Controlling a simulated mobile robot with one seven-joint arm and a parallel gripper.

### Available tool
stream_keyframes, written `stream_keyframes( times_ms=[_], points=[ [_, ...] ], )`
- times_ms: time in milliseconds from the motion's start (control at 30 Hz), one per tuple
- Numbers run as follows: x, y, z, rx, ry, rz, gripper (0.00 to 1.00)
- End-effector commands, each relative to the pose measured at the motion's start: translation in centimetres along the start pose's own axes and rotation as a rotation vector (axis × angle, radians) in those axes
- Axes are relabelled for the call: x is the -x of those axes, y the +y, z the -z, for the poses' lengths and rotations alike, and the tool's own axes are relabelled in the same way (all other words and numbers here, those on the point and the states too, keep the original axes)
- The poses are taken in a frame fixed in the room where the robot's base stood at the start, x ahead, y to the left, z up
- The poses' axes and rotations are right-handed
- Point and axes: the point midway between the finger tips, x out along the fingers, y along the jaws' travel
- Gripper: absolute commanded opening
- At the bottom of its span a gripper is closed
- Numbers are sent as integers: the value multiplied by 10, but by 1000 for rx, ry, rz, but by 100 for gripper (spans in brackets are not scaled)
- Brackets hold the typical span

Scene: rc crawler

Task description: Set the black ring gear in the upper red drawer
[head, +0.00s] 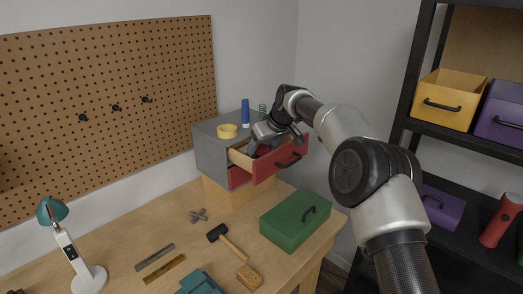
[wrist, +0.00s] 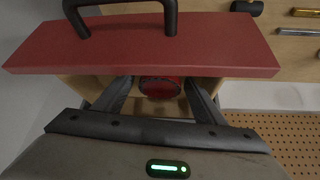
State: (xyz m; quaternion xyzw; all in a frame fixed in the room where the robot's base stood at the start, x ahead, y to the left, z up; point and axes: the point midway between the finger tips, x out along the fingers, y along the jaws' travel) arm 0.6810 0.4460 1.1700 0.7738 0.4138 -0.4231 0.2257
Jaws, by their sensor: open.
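The upper red drawer (head: 281,163) of the grey cabinet (head: 209,150) is pulled out, with its red front and black handle to the right. Its front (wrist: 150,45) also spans the top of the wrist view. My gripper (head: 258,146) is at the open drawer, its fingertips reaching down inside behind the front. In the wrist view my gripper (wrist: 160,90) is open, one finger on each side of a round red thing with a dark rim (wrist: 160,88). I cannot tell whether that rim is the black ring gear. No other ring gear is clearly seen.
A yellow ring (head: 227,131), a blue bottle (head: 245,112) and a green item stand on the cabinet. A green box (head: 296,219), hammer (head: 228,241) and lamp (head: 70,245) are on the bench. Shelves with bins (head: 448,97) stand at right.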

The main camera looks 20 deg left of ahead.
Motion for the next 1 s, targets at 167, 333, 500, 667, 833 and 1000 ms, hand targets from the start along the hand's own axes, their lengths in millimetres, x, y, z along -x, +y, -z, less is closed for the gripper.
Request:
stream_keyframes(
  times_ms=[167, 333, 500, 667, 833, 1000],
  points=[
    [20, 1, 2, 0, 2, -2, 64],
    [58, 1, 2, 1, 3, -4, 64],
    [92, 1, 1, 0, 2, -2, 64],
    [113, 0, 2, 1, 2, -1, 64],
    [122, 0, 1, 0, 0, 0, 64],
    [122, 0, 1, 0, 0, 0, 64]
  ],
)
